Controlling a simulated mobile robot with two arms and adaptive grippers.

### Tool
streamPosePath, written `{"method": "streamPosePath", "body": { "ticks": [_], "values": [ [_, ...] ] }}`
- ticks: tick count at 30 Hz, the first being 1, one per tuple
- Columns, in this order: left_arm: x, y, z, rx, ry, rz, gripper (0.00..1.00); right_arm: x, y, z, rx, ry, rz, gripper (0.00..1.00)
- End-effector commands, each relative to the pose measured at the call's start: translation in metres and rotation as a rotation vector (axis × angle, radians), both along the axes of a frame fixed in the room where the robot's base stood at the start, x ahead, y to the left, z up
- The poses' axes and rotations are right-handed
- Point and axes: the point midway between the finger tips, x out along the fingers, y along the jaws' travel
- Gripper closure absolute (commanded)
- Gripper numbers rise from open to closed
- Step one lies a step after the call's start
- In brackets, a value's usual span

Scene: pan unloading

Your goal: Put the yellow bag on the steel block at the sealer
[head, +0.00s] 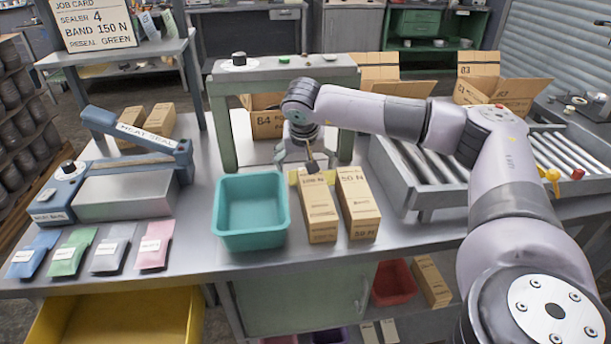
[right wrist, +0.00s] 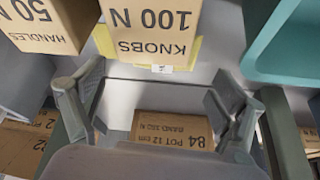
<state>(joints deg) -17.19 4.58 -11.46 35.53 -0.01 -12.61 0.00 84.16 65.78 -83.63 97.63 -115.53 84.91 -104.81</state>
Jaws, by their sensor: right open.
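The yellow bag (head: 293,177) shows as a narrow strip behind the 100 N box (head: 319,215) in the head view. In the right wrist view the yellow bag (right wrist: 193,54) shows around the base of that box, with a white label; the rest is hidden. My right gripper (head: 298,164) is open, just behind the box and close to the bag. In the right wrist view its two fingers (right wrist: 155,100) are spread with nothing between them. The steel block (head: 126,196) sits at the heat sealer (head: 60,196) on the left, its top bare. My left gripper is not in view.
A 50 N box (head: 358,204) stands right of the 100 N box. A teal bin (head: 251,240) stands to their left. A green-grey frame (head: 222,125) spans behind. Blue, green, grey and pink bags (head: 154,246) lie in front of the sealer. Rollers (head: 440,175) are at the right.

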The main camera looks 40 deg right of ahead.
Motion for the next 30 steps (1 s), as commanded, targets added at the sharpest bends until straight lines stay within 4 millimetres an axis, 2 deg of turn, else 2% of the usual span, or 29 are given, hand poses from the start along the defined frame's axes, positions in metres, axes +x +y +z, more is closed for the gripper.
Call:
{"method": "streamPosePath", "body": {
  "ticks": [3, 7, 16, 30],
  "values": [
    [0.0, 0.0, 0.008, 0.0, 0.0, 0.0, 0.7, 0.009, -0.005, -0.015, -0.001, 0.005, -0.002, 0.1],
    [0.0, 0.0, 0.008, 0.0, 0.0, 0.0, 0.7, 0.013, -0.009, -0.03, 0.0, 0.003, -0.001, 0.1],
    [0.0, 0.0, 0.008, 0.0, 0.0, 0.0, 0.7, 0.015, -0.01, -0.034, 0.0, 0.001, -0.001, 0.11],
    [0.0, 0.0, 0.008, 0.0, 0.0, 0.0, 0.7, 0.015, -0.01, -0.033, 0.0, 0.001, -0.001, 0.42]
  ]
}}
